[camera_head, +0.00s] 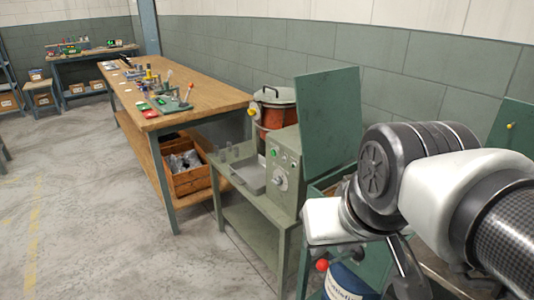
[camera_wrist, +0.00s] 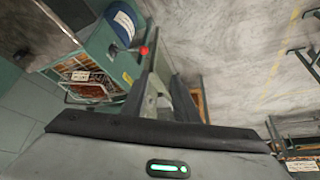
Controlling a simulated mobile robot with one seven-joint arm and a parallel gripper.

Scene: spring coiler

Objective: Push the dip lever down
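A red ball knob (camera_head: 322,265), which looks like the end of the dip lever, shows at the bottom of the head view, left of my arm. It also shows in the wrist view (camera_wrist: 144,50), just beyond my fingertips. The lever's rod is mostly hidden, and I cannot tell its angle. My gripper (camera_wrist: 162,72) points toward the knob's area. Its two dark fingers appear apart, with nothing clearly held. In the head view my gripper (camera_head: 405,268) is partly cut off at the lower edge, right of the knob. I see no contact with the knob.
A blue drum (camera_head: 345,284) stands close to the knob. A green cabinet (camera_wrist: 60,68) with a wire basket (camera_wrist: 92,90) is at the wrist view's left. The grey-green coiler bench (camera_head: 285,165) and its raised green panel (camera_head: 330,125) are left of my arm. Open floor lies further left.

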